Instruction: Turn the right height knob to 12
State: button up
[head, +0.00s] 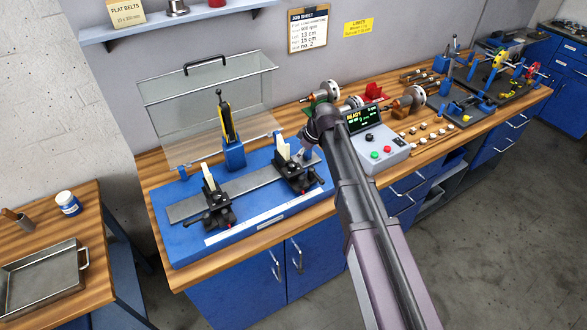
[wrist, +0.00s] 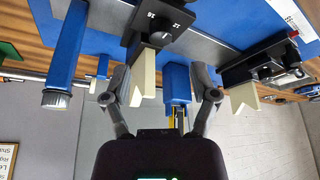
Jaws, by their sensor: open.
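The right support (head: 296,176) is a black carriage with a cream V-block on the blue balancing machine's rail. In the wrist view its black block (wrist: 150,22) bears small white markings, too small to read surely, and a round grey knob (wrist: 161,38). Its cream V-block (wrist: 144,80) stands out between my fingers in the picture. My gripper (wrist: 163,98) is open and empty, its fingers apart from the knob as far as I can tell. In the head view my gripper (head: 308,150) is just above and behind the right support, partly hidden by my arm.
The left support (head: 214,198) stands on the same rail. A blue post with a yellow and black tool (head: 229,125) rises behind the rail, before a clear raised guard (head: 195,90). A control box with a lit screen (head: 378,145) and rotors (head: 408,100) stand to the right.

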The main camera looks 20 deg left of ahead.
aim_at(294, 165)
jog(key=shift+b+x, duration=3.05)
jog(key=shift+x, duration=0.55)
jog(key=shift+f, duration=0.1)
grip_shut()
